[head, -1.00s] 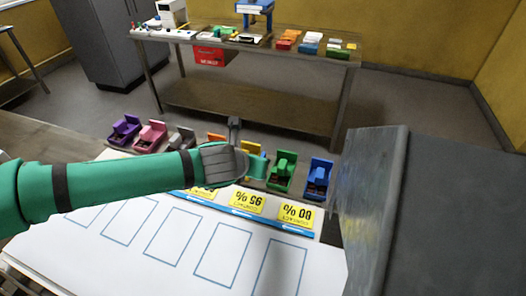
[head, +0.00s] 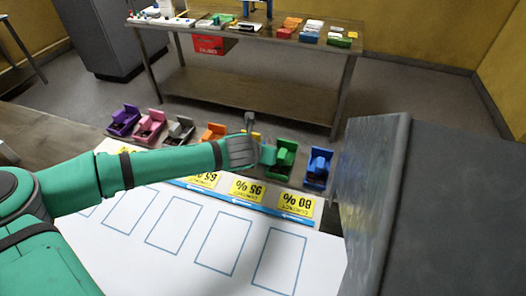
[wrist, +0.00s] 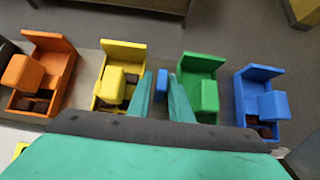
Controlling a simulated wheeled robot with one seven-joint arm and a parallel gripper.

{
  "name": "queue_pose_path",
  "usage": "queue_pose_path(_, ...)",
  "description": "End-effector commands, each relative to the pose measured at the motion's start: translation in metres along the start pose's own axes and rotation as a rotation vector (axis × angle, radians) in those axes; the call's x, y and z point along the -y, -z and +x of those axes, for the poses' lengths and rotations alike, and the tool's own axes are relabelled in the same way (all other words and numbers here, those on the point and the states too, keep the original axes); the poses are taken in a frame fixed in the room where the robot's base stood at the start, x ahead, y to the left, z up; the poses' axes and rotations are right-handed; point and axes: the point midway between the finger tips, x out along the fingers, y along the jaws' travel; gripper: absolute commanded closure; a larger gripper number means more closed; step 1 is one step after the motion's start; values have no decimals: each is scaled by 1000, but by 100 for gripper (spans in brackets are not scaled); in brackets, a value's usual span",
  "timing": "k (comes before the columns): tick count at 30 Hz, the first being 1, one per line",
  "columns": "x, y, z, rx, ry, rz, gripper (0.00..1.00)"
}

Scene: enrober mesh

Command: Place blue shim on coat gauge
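My gripper (wrist: 162,95) points out over a row of coloured boxes, with its teal fingers at either side of a small blue block (wrist: 161,88), which looks like the blue shim. The fingers appear to touch the block on both sides. In the head view my gripper (head: 268,154) is beside the green box (head: 285,152), and the block is hidden there. In the wrist view the block shows between the yellow box (wrist: 118,58) and the green box (wrist: 204,65). I cannot tell which thing is the coat gauge.
A blue box (head: 319,167) stands at the row's right end, near a large grey panel (head: 375,190). Orange (head: 213,132), grey (head: 179,130), pink (head: 149,126) and purple (head: 123,120) boxes stand left. A white board (head: 130,222) has blue outlines and yellow percent labels. A bench (head: 250,98) stands behind.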

Motion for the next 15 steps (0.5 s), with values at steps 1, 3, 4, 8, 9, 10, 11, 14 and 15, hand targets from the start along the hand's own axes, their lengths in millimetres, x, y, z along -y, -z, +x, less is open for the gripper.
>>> queue_pose_path(1,0,0,1,0,0,1,81)
queue_pose_path(3,0,0,1,0,0,1,81)
queue_pose_path(4,0,0,1,0,0,1,81)
queue_pose_path(8,0,0,1,0,0,1,93)
queue_pose_path(9,0,0,1,0,0,1,100)
queue_pose_path(10,0,0,1,0,0,1,100)
queue_pose_path(11,0,0,1,0,0,1,100)
queue_pose_path(14,0,0,1,0,0,1,100)
queue_pose_path(15,0,0,1,0,0,1,100)
